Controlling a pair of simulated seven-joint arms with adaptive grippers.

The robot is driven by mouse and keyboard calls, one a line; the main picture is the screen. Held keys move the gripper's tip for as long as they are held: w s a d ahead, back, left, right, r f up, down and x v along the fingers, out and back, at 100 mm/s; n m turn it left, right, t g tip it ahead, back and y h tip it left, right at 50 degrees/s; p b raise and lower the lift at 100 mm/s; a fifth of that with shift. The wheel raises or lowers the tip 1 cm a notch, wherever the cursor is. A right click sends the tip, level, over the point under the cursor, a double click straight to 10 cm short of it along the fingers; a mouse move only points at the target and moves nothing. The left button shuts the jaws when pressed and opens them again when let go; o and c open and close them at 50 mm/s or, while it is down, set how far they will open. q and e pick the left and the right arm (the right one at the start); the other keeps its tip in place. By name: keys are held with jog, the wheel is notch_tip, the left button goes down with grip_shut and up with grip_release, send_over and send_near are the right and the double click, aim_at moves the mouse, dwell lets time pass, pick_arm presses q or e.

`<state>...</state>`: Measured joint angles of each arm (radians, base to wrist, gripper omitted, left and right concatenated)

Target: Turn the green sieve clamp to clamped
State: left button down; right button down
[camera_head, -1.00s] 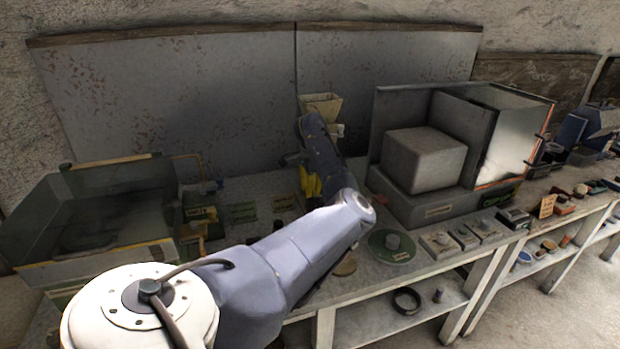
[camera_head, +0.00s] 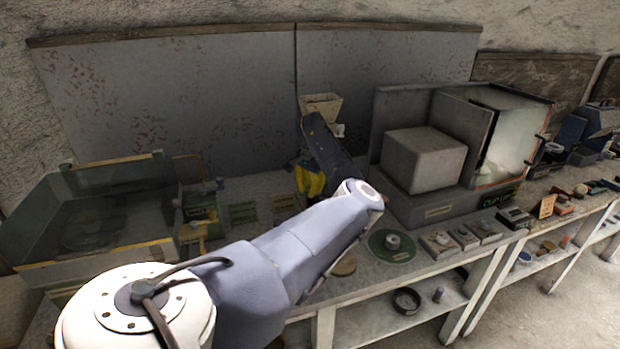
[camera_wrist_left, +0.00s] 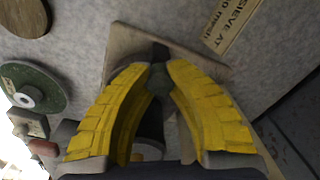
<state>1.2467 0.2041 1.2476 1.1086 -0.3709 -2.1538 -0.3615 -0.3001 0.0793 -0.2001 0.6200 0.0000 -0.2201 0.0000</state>
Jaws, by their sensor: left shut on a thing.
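My left gripper (camera_head: 309,182) shows in the head view only as yellow fingers, below the pale sieve hopper (camera_head: 321,106). In the left wrist view its two yellow fingers (camera_wrist_left: 157,72) come together at their tips. They are shut on a small dark green piece, the green sieve clamp (camera_wrist_left: 158,80). A pale board (camera_wrist_left: 122,45) lies behind the fingers, tilted in the picture. My arm and fingers hide the clamp in the head view, and its turn angle cannot be told. My right gripper is not in view.
A label reading "SIEVE AT" (camera_wrist_left: 236,20) lies near the clamp. A green disc (camera_head: 391,246) and several small blocks lie along the bench front. A grey booth with a cube (camera_head: 424,160) stands at right. A glass-sided tank (camera_head: 95,215) stands at left.

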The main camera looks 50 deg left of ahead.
pick_arm(q)
jog(key=shift+w, duration=0.15)
jog(key=c, duration=1.1)
grip_release()
notch_tip(320, 180, up, 12)
jog(key=shift+d, duration=0.2)
